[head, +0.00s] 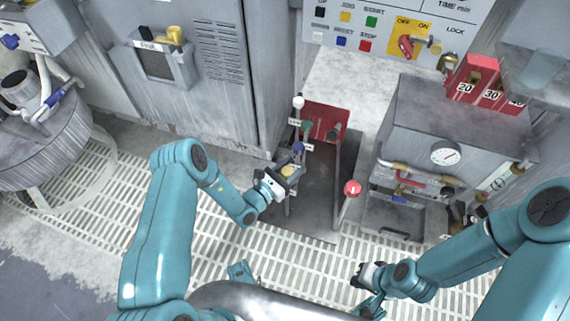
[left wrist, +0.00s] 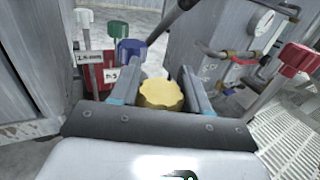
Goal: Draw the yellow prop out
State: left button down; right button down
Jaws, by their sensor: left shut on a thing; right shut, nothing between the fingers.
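The yellow prop shows as a yellow scalloped knob (left wrist: 161,94) between my left gripper's fingers in the left wrist view. It also shows small and partly covered in the head view (head: 288,170). My left gripper (head: 290,173) is shut on this knob, at the left side of the dark open stand (head: 318,205). What lies below the knob is hidden by the gripper. My right gripper (head: 367,278) is shut and empty, over the grating at lower right, apart from the stand.
White (head: 298,102), green (head: 307,125) and blue (head: 298,147) knobs stand in a row behind the yellow one, with small labels. A red-knobbed lever (head: 352,188) stands at the stand's right. A grey box with a dial (head: 445,153) is further right. The slatted floor (head: 115,200) at left is clear.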

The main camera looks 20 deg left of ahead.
pick_arm(q)
jog(key=shift+d, duration=0.6)
pick_arm(e)
jog(key=shift+d+r, duration=0.15)
jog(key=shift+d, duration=0.2)
pick_arm(q)
jog(key=shift+s+d, duration=0.1)
jog(key=c, duration=0.6)
grip_release()
jog(key=shift+a, duration=0.2)
jog(key=shift+s+a, duration=0.15)
jog(key=shift+p+v, duration=2.15)
jog(key=shift+v, duration=5.8)
pick_arm(e)
jog(key=shift+s+a+r, duration=0.1)
jog(key=shift+s+r, duration=0.05)
jog(key=shift+r, duration=0.5)
jog(key=shift+s+a+r, duration=0.15)
jog(key=shift+r, duration=0.45)
jog(key=shift+s+a+r, duration=0.1)
jog(key=shift+s+r, duration=0.05)
jog(key=shift+r, duration=0.5)
pick_arm(q)
jog(key=shift+f, duration=0.1)
